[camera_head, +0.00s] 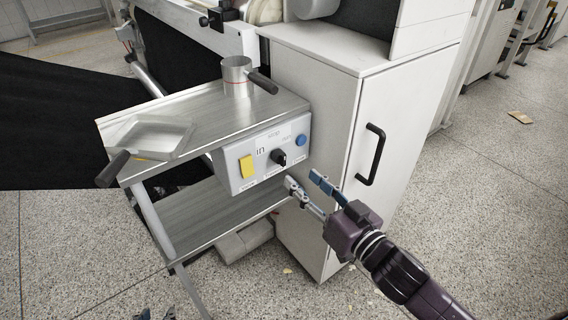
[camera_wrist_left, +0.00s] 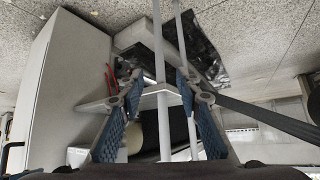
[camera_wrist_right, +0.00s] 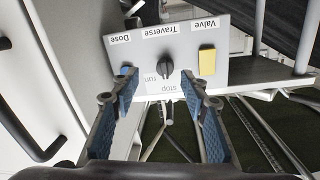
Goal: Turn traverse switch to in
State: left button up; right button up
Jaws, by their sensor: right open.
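The traverse switch (camera_head: 278,157) is a black knob on the light grey control panel (camera_head: 240,180). My left gripper (camera_head: 155,315) is open and empty at the bottom edge.
The panel also has a yellow button (camera_head: 247,166) and a blue button (camera_head: 302,140). A metal shelf (camera_head: 200,105) above holds a metal cup (camera_head: 237,77) and a scoop-like tray (camera_head: 155,136). A white cabinet (camera_head: 345,110) with a black handle (camera_head: 371,155) stands right.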

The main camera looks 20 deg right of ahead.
aim_at(284, 161)
jog(key=shift+y, duration=0.3)
jog(key=x, duration=0.4)
jog(key=r+b+x, duration=0.1)
jog(key=x, duration=0.1)
jog(key=shift+w+a, duration=0.15)
jog(key=shift+a, duration=0.15)
pick_arm(q)
jog(key=w+d+r+t, duration=0.1)
jog(key=w+r+t, duration=0.1)
jog(key=w+r, duration=0.2)
jog(key=shift+d+t+h, duration=0.3)
jog(key=shift+t, duration=0.1)
pick_arm(e)
jog(key=shift+x, duration=0.75)
pick_arm(q)
jog(key=shift+r, duration=0.1)
pick_arm(e)
grip_shut()
